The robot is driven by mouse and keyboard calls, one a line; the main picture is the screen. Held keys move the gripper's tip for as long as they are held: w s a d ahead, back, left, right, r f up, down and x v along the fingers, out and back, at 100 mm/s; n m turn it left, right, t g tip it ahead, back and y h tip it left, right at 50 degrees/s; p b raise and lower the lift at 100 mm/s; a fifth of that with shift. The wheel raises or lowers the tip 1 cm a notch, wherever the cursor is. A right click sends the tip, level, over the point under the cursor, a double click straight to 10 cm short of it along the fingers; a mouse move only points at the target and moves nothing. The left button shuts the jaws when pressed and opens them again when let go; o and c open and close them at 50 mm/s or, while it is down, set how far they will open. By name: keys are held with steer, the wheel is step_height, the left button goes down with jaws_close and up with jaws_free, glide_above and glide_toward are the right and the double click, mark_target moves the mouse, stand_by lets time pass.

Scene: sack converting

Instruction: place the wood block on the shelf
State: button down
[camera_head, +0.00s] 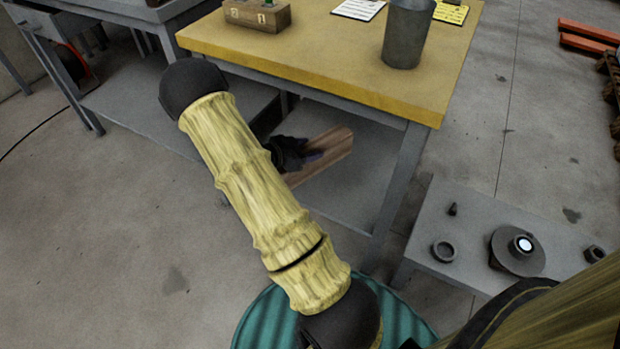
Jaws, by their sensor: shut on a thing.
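The wood block (325,152) is a brown, long piece, held slanting in front of the table's lower part. My dark gripper (305,157) is shut on the block near its left part; my own arm hides some of the gripper. A grey lower shelf (345,200) sits under the yellow-topped table (300,55). The block shows in front of or over this shelf; I cannot tell whether it touches it.
A metal cup (407,35), a wooden box (257,14) and papers (357,8) are on the tabletop. A low grey bench (465,220) with metal parts stands at right. The table leg (397,190) is right of the block.

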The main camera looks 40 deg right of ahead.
mark_target(308, 169)
steer(key=shift+f+b, duration=0.75)
steer(key=shift+f, duration=1.15)
steer(key=shift+f+b, duration=1.45)
steer(key=shift+f, duration=1.05)
steer(key=shift+f, duration=0.1)
steer(key=c, duration=0.5)
jaws_free()
